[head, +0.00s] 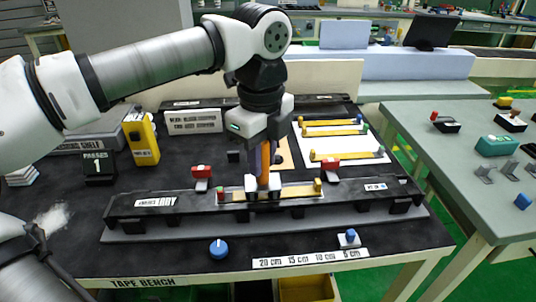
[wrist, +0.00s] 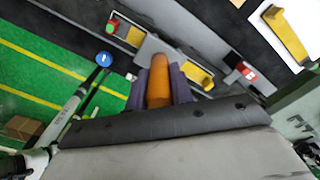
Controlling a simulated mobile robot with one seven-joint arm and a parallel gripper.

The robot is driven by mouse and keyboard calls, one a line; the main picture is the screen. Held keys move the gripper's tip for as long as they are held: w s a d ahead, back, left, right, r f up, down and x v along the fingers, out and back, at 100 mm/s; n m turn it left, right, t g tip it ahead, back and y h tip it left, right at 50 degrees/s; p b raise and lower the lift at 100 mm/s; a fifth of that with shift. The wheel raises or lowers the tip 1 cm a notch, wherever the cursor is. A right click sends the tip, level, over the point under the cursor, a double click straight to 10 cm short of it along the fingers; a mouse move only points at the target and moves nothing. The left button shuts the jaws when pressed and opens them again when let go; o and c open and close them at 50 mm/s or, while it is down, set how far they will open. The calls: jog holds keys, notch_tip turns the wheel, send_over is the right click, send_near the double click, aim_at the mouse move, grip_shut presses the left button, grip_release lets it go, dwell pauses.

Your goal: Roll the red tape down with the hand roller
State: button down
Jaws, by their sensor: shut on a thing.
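My gripper (head: 264,188) is shut on the upright orange handle of the hand roller (head: 266,158), low over the middle of the long dark fixture (head: 160,204). The handle also shows between my fingers in the wrist view (wrist: 158,78). The roller's lower end is hidden by my fingers, so I cannot tell whether it touches the tape. A yellow-tan tape strip (head: 299,190) lies on a pale plate there. A red and green peg (head: 220,194) stands at its left end and a yellow peg (head: 317,186) at its right. I see no clearly red strip.
Red clamps (head: 201,172) and (head: 332,169) stand behind the strip. More yellow strips (head: 335,131) lie on a white sheet at the back right. A counter reading PASSES 1 (head: 98,165) and a yellow box (head: 142,138) stand left. A blue knob (head: 219,249) is in front.

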jog(key=shift+a+f, duration=0.15)
jog(key=shift+a, duration=1.45)
jog(key=shift+d, duration=4.45)
notch_tip(320, 180, up, 8)
jog(key=p, duration=0.6)
jog(key=shift+w, duration=0.1)
